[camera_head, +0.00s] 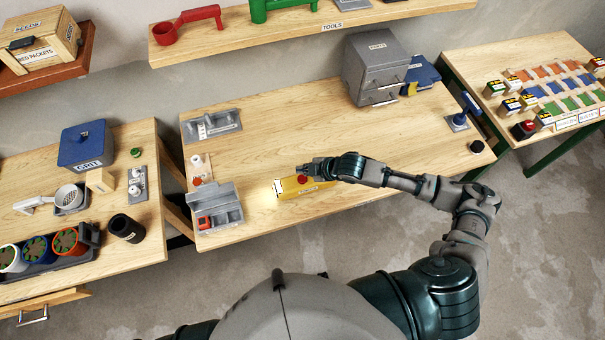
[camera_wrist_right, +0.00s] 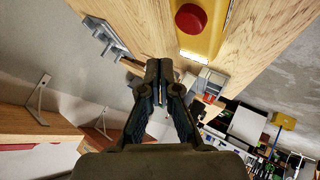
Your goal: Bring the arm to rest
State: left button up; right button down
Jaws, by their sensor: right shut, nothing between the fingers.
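My right arm reaches in from the right in the head view. Its gripper (camera_head: 308,169) is over the middle table, at the back edge of a yellow box with a red button (camera_head: 302,179). In the right wrist view the gripper (camera_wrist_right: 158,66) is shut, with nothing between its fingers. The yellow box (camera_wrist_right: 206,40) shows beyond the fingertips there, apart from them. A lit strip glows at the box's left end in the head view. My left gripper does not show in either view.
The middle table (camera_head: 390,145) has free room right of the yellow box. A grey drawer cabinet (camera_head: 372,66) stands at the back. A shelf (camera_head: 270,33) hangs above.

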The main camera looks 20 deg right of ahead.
notch_tip(320, 180, up, 2)
jog(key=shift+r+p, duration=0.1)
jog(key=shift+p, duration=0.85)
